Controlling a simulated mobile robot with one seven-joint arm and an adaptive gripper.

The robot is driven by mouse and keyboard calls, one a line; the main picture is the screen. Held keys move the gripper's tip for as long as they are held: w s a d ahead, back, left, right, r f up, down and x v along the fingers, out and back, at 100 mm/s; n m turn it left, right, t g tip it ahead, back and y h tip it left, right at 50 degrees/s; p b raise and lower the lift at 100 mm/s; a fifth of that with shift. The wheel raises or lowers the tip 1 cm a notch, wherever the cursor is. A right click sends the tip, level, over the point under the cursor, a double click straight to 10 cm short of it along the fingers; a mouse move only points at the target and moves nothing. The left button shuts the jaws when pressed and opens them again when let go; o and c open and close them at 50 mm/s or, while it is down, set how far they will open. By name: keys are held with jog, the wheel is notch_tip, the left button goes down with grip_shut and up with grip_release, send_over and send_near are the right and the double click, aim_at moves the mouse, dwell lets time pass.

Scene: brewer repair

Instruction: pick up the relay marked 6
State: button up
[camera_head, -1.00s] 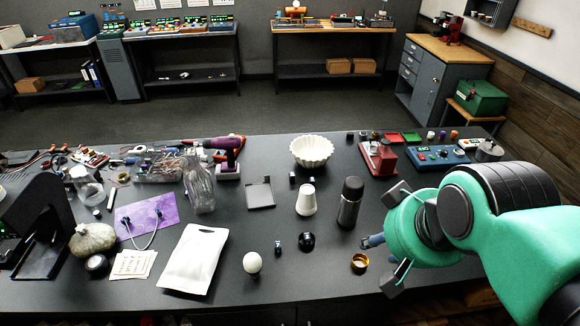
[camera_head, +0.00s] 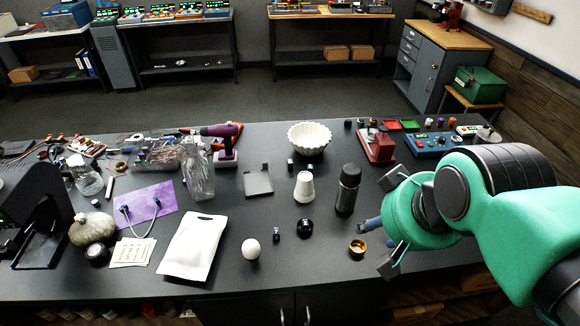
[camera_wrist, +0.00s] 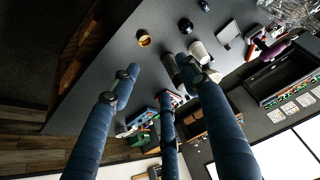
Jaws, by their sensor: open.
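I cannot pick out the relay marked 6, as no number can be read. Small dark blocks that could be relays stand on the bench: one dark blue block (camera_head: 277,232) near the front, a pair behind the white cup, one of them here (camera_head: 290,164), and several at the back edge (camera_head: 361,122). My gripper (camera_head: 378,226) is open and empty above the right part of the bench, right of the dark flask (camera_head: 347,188) and near a brass ring (camera_head: 357,248). Its blue fingers are spread in the wrist view (camera_wrist: 160,80).
A white cup (camera_head: 304,187), a black ball (camera_head: 305,228) and a white ball (camera_head: 251,249) stand mid-bench. A white bowl (camera_head: 309,138), a red device (camera_head: 377,146) and a blue control box (camera_head: 431,142) are behind. The left side is crowded.

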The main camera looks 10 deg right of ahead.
jog(key=w+a+r+m+g+p, duration=0.1)
jog(key=w+r+m+p, duration=0.15)
jog(key=w, duration=0.55)
jog(key=w+a+r+m+p, duration=0.15)
jog(key=w+r, duration=0.25)
jog(key=w, duration=0.5)
jog(key=m+g+p, duration=0.5)
jog(key=m+p, duration=0.3)
jog(key=m, duration=0.5)
send_over(291, 161)
notch_tip(291, 161, down, 28)
jog(key=shift+f, duration=0.15)
jog(key=shift+s+f, duration=0.1)
jog(key=shift+f, duration=4.2)
jog(key=shift+f, duration=0.15)
